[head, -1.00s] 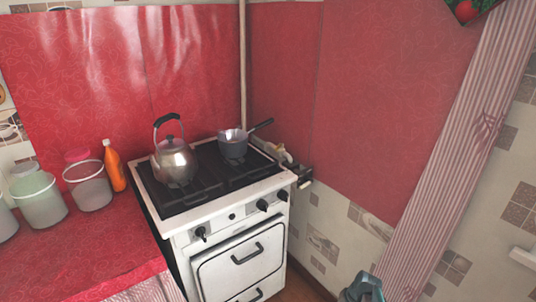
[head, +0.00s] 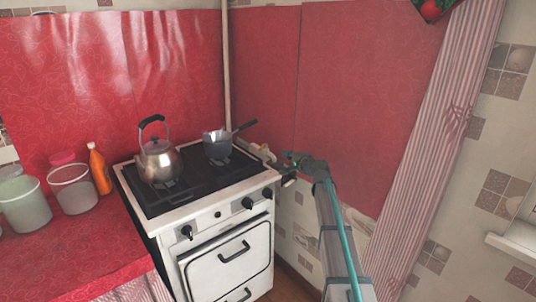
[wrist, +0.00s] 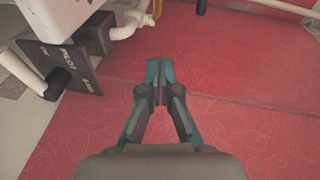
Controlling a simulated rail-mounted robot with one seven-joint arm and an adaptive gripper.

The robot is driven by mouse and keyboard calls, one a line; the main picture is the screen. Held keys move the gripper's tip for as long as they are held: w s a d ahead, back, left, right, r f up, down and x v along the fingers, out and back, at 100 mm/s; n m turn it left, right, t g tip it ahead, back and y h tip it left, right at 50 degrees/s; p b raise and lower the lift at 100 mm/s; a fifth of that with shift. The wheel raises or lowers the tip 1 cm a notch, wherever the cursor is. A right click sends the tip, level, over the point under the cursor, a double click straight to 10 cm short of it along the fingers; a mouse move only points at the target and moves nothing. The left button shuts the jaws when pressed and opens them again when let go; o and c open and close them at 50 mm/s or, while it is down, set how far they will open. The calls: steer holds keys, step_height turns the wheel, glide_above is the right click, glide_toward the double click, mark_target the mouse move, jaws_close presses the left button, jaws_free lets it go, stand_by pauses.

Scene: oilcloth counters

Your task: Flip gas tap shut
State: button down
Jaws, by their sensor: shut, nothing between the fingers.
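A dark box lettered "PILOT" (wrist: 72,62) is at the upper left of the wrist view. A dark lever with a pale end (wrist: 38,82) sticks out from it; this may be the tap. In the head view its pale end (head: 289,182) shows small beside the stove's right side. My gripper (wrist: 160,68) is shut and empty, to the right of the box and apart from it in the wrist view. In the head view my gripper (head: 288,156) is near the stove's back right corner, its tips hard to make out.
The white stove (head: 225,262) carries a kettle (head: 160,165) and a saucepan (head: 217,148). A white pipe fitting (wrist: 132,24) lies close to the box. Red wall covering (head: 350,100) is behind my arm. A red counter (head: 75,245) holds pails and an orange bottle (head: 99,170).

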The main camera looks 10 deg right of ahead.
steer(key=p, duration=0.2)
glide_toward(264, 146)
steer(key=w, duration=0.2)
steer(key=w+d, duration=0.1)
steer(key=w, duration=0.1)
steer(key=shift+w+d, duration=0.1)
steer(key=shift+w, duration=0.05)
steer(key=a, duration=0.2)
steer(key=w+a+f, duration=0.1)
steer(key=shift+a, duration=0.25)
steer(key=shift+s+d+p, duration=0.1)
steer(key=shift+d+p, duration=0.05)
steer(key=shift+p, duration=0.2)
